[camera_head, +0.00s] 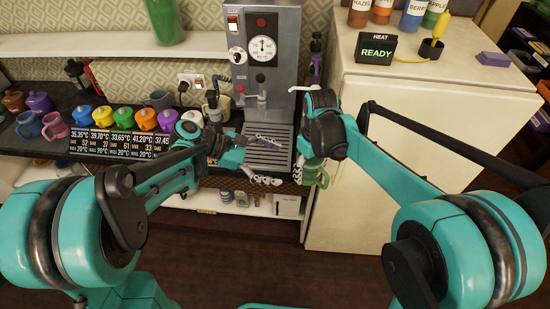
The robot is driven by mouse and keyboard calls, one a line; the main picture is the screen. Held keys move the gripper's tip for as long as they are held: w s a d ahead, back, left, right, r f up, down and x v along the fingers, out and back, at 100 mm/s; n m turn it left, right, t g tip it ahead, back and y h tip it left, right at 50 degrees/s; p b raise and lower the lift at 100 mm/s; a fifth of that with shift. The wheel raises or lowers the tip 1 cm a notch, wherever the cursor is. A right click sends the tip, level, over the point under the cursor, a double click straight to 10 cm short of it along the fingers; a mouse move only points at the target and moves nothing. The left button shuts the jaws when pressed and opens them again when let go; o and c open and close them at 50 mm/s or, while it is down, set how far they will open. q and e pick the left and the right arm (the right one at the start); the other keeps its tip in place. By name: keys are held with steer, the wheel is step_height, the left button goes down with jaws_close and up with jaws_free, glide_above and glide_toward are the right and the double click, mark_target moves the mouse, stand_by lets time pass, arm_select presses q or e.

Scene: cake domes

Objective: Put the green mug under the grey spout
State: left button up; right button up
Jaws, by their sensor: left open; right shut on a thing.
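The green mug (314,173) is at the right front corner of the grey machine, beside the white cabinet. My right gripper (305,165) is shut on it, and my wrist hides part of the mug. The grey spout (262,98) is on the front of the machine, above a slotted drip tray (268,151), to the upper left of the mug. My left gripper (272,161) is open and empty in front of the drip tray.
Several coloured pots (124,117) and temperature displays stand left of the machine. Mugs (55,125) sit farther left. The white cabinet (430,95) on the right carries a READY display (376,47) and bottles. The space under the spout looks clear.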

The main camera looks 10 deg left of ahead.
mark_target(313, 168)
arm_select(q)
steer(key=shift+n+g+h, duration=0.3)
steer(key=shift+n+h, duration=0.5)
steer(key=shift+n, duration=0.1)
steer(key=x, duration=0.4)
steer(key=w+x, duration=0.1)
steer(key=x, duration=0.7)
steer(key=shift+w+r, duration=0.15)
steer(key=shift+w, duration=0.05)
steer(key=shift+c, duration=0.4)
